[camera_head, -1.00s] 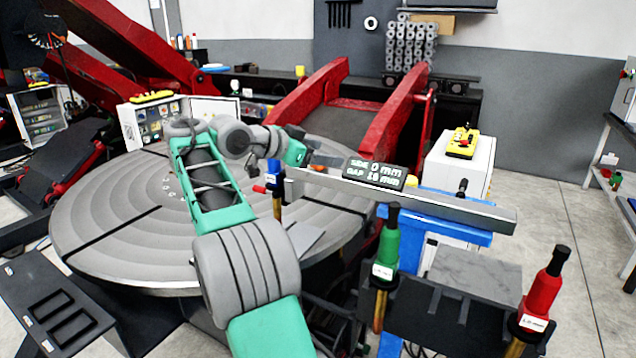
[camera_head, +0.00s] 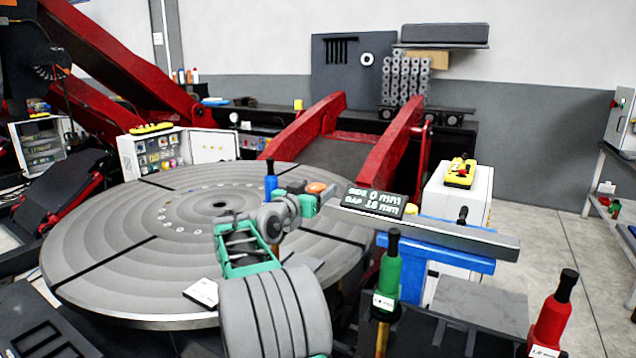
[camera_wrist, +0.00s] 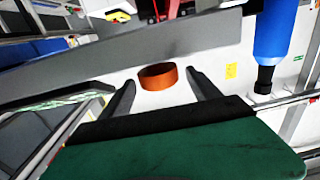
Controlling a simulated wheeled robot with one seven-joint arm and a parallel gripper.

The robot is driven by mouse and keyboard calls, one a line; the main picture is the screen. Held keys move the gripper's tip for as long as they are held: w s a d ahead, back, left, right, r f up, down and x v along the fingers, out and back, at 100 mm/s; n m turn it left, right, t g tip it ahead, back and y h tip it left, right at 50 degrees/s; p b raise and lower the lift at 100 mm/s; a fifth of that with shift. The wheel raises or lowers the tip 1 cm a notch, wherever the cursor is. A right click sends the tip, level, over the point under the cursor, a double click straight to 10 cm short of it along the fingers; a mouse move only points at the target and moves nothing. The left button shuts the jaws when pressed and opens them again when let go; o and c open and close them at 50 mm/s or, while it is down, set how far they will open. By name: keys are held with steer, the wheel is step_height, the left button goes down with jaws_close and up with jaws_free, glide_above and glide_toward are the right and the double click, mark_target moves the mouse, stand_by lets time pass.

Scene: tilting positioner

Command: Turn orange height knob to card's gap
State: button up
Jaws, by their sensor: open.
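The orange height knob (camera_head: 316,188) sits at the left end of a long grey bar. In the wrist view the knob (camera_wrist: 158,77) lies just ahead of and between the fingertips. My gripper (camera_wrist: 160,82) is open, with one dark finger on each side of the knob; I cannot tell whether either touches it. In the head view my gripper (camera_head: 308,202) is beside the knob, its fingers hard to make out. A dark display (camera_head: 374,200) on the bar seems to read side 0 mm and gap 18 mm. A white card (camera_head: 203,292) lies on the round table's near edge, its writing too small to read.
A blue-handled tool (camera_head: 271,184) stands close to my gripper; it shows at the wrist view's upper right (camera_wrist: 272,35). Green (camera_head: 388,268) and red (camera_head: 550,322) handled tools stand in front. The grey bar (camera_head: 465,236) extends right. The round table (camera_head: 110,250) is largely clear.

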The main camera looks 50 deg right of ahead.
steer(key=shift+x, duration=0.8)
steer(key=shift+c, duration=0.3)
steer(key=c, duration=1.3)
steer(key=shift+g, duration=0.3)
